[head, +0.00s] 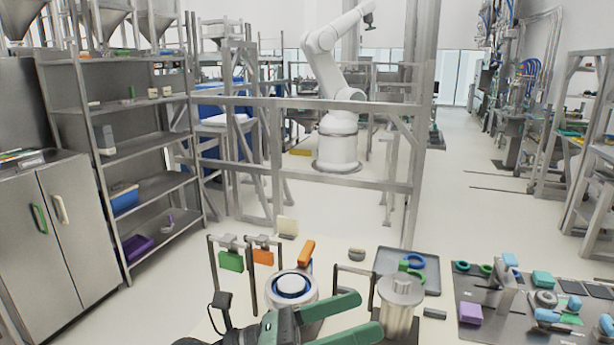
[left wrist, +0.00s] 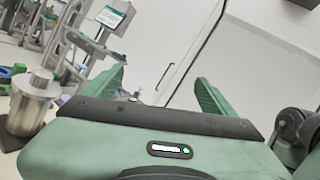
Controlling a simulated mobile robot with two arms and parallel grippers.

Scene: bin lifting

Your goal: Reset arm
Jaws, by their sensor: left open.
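My left gripper (head: 370,313) is at the bottom middle of the head view, its two green fingers pointing right. The fingers are apart with nothing between them; the left wrist view also shows the open gripper (left wrist: 161,74) against a pale wall. A metal canister (head: 398,308) stands just right of the fingertips in the head view, and a metal canister (left wrist: 32,105) shows at the left of the left wrist view. A round white-topped container (head: 291,286) with a blue ring is behind the gripper. My right gripper is not in view.
A grey tray (head: 428,257) holds green and blue rings. A dark work surface (head: 468,282) at the right carries several small parts. Green (head: 231,261) and orange (head: 263,257) blocks hang on stands. A metal shelf (head: 150,148) is at the left, a railing (head: 330,104) behind.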

